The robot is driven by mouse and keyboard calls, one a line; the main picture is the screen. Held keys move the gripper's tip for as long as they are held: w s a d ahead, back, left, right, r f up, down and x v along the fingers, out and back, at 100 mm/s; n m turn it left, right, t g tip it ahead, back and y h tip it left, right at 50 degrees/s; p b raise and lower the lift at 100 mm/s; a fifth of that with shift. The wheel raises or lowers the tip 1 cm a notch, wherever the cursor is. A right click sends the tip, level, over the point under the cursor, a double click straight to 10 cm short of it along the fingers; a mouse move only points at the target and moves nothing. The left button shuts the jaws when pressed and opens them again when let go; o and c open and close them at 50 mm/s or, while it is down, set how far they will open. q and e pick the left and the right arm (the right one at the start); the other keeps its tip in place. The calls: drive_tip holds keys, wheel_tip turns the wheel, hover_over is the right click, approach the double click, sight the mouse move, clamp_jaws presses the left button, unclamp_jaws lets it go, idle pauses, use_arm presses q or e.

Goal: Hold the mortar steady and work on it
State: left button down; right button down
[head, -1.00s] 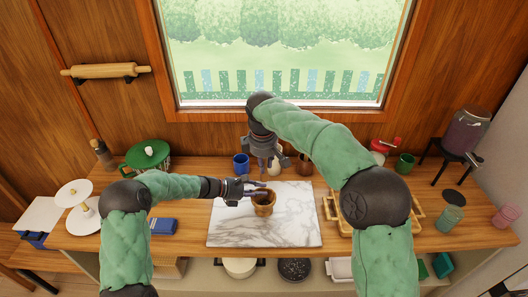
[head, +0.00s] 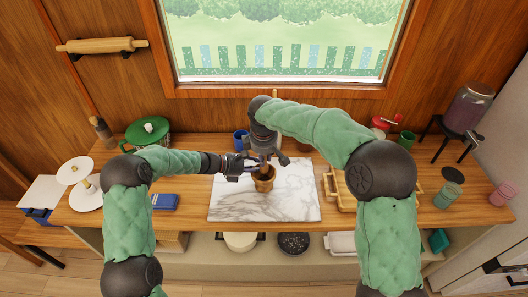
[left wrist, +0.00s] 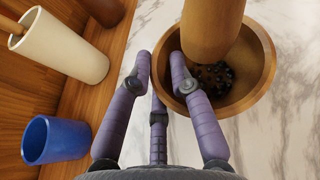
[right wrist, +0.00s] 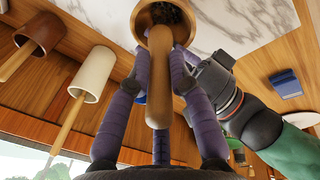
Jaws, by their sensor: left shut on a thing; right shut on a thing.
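The wooden mortar (head: 264,184) stands upright on the marble board (head: 230,205). In the left wrist view its open bowl (left wrist: 262,75) holds small dark grains (left wrist: 215,75). My left gripper (head: 246,168) is shut on the mortar's left side at the rim, with one finger over the bowl. My right gripper (head: 266,163) is above the mortar, shut on the wooden pestle (right wrist: 158,95). The pestle's rounded end (left wrist: 208,35) shows over the bowl in the left wrist view. Whether it touches the grains is hard to tell.
A blue mug (head: 241,140) stands behind the board; it also shows in the left wrist view (left wrist: 58,140), near a cream cup (left wrist: 60,42). A wooden tray (head: 332,190) is right of the board, a blue box (head: 165,201) left. The board's front is clear.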

sight(264, 170)
drive_tip(key=shift+s+x, duration=0.2)
drive_tip(key=shift+x, duration=0.7)
drive_tip(key=shift+s+x, duration=0.15)
drive_tip(key=shift+x, duration=0.7)
drive_tip(key=shift+x, duration=0.9)
drive_tip(key=shift+s+f, duration=0.1)
drive_tip(key=shift+s, duration=0.1)
